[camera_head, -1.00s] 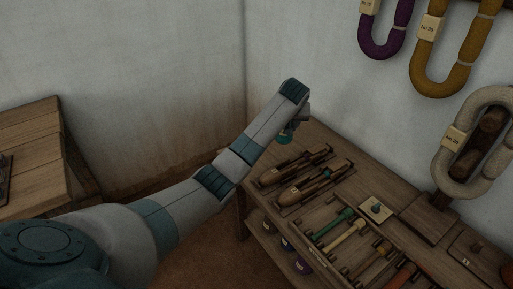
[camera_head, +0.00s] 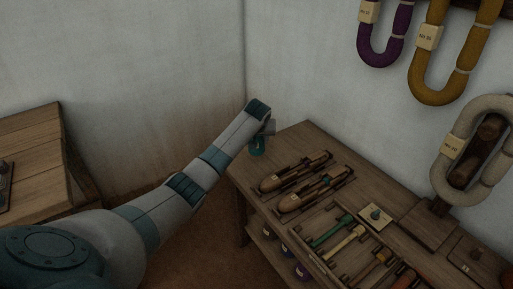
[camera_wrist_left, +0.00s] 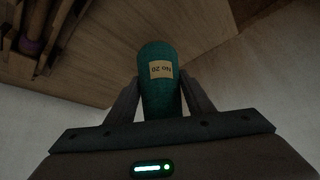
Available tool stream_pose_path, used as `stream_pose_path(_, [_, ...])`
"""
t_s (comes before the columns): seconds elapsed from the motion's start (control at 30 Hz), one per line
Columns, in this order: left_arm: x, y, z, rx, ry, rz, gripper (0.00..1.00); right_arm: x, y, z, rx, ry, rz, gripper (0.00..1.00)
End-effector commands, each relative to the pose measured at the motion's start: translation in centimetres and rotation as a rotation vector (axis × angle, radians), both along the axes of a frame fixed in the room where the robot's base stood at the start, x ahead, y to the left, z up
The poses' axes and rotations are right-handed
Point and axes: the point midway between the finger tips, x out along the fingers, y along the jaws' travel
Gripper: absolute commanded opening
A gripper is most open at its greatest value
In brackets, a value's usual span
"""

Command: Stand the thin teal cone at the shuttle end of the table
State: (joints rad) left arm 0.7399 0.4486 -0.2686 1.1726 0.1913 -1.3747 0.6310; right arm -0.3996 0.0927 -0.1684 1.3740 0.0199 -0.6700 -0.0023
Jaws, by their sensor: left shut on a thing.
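The teal cone (camera_wrist_left: 160,85) is between the two fingers of my left gripper (camera_wrist_left: 162,100) in the left wrist view, with a tan label reading "No 20". The gripper is shut on it. In the head view the cone (camera_head: 257,147) shows just below my left gripper (camera_head: 264,136), beside the far left corner of the table (camera_head: 300,140). Two wooden shuttles (camera_head: 295,172) lie at that end of the table. Most of the gripper is hidden behind my wrist in the head view. My right gripper is not in view.
Yarn hanks (camera_head: 440,50) hang on the wall. The table's far left corner is bare. Another wooden table (camera_head: 30,150) stands at left.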

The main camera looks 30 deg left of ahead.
Motion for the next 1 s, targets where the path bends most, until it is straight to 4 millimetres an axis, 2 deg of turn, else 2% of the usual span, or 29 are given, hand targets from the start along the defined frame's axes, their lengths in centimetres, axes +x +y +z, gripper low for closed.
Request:
stream_pose_path(0.17, [0.0,0.0,-0.3,0.000,0.000,0.000,0.25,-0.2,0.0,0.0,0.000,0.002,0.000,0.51])
stream_pose_path(0.5, [0.0,0.0,-3.8,0.001,0.002,0.000,0.25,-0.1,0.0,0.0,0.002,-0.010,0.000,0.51])
stream_pose_path(0.97, [0.0,-0.1,-4.4,0.000,0.000,0.000,0.25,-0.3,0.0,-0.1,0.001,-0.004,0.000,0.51])
stream_pose_path(1.0, [0.0,-0.1,-4.3,0.000,0.000,0.000,0.57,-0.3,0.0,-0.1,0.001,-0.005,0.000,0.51])
